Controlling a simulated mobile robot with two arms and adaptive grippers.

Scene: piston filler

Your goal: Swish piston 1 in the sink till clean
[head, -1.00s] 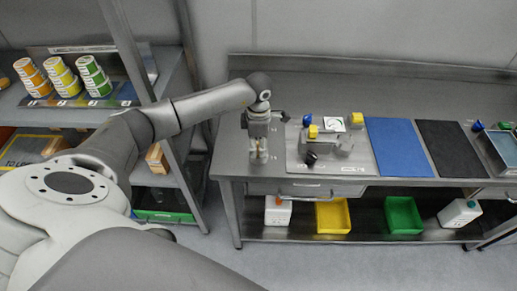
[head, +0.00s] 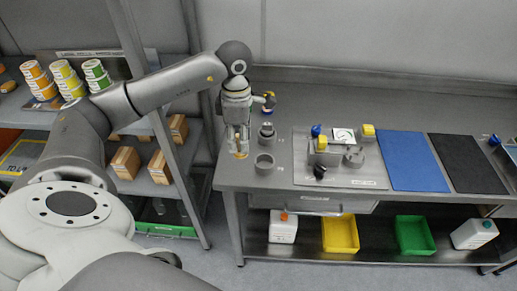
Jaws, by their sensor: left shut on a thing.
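My left gripper (head: 239,143) points down over the left end of the steel bench (head: 330,88). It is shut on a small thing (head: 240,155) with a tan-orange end. Most of that thing is hidden by the fingers, and I cannot tell whether it is piston 1. A grey ring-shaped part (head: 264,163) and a grey cylindrical part (head: 267,132) stand on the bench just right of the gripper, apart from it. The sink (head: 511,152) shows only partly, at the far right edge. My right gripper is out of view.
Right of the gripper is a filler on a plate (head: 350,183), with blue and yellow knobs. A blue mat (head: 414,160) and a black mat (head: 467,162) follow. Left is a shelf rack with stacked cups (head: 70,82) and boxes (head: 125,162). Bins and jugs stand below.

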